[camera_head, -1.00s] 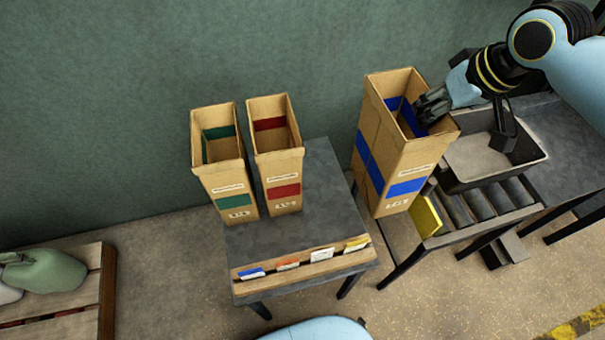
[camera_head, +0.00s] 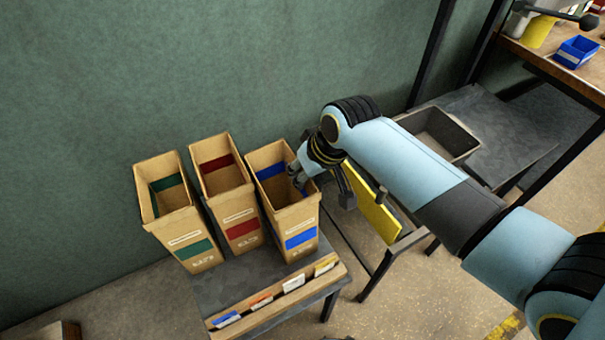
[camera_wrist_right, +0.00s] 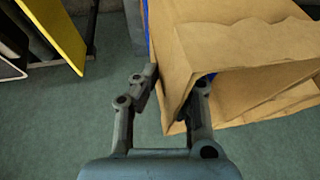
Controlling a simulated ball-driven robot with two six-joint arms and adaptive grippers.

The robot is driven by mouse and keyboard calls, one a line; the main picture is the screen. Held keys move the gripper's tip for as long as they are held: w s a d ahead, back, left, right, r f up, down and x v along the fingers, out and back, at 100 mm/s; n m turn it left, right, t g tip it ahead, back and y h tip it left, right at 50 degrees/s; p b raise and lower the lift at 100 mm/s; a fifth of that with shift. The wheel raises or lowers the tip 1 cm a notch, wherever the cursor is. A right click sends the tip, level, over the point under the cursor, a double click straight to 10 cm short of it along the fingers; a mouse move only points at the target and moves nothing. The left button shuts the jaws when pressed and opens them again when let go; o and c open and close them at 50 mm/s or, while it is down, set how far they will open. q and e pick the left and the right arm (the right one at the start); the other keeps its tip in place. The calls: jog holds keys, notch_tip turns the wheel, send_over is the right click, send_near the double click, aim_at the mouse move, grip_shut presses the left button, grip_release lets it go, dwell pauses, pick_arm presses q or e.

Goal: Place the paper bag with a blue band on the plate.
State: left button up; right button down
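The paper bag with a blue band (camera_head: 290,215) stands upright at the right side of a small grey table (camera_head: 240,285), close to the red-banded bag. No separate plate shows; the bag's base rests on the dark grey top. My right gripper (camera_head: 297,178) is at the bag's upper right rim. In the right wrist view, the gripper (camera_wrist_right: 172,95) has its fingers apart on either side of the paper wall of the bag (camera_wrist_right: 225,60), with a gap showing; the right fingertip is partly hidden. My left gripper is out of view.
A red-banded bag (camera_head: 228,195) and a green-banded bag (camera_head: 175,215) stand to the left. Coloured cards (camera_head: 292,284) line the table's front strip. A yellow panel (camera_head: 373,205) and a grey bin (camera_head: 440,134) are to the right. A green wall is close behind.

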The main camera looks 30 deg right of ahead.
jog(key=shift+f, duration=0.25)
jog(key=c, duration=1.5)
grip_release()
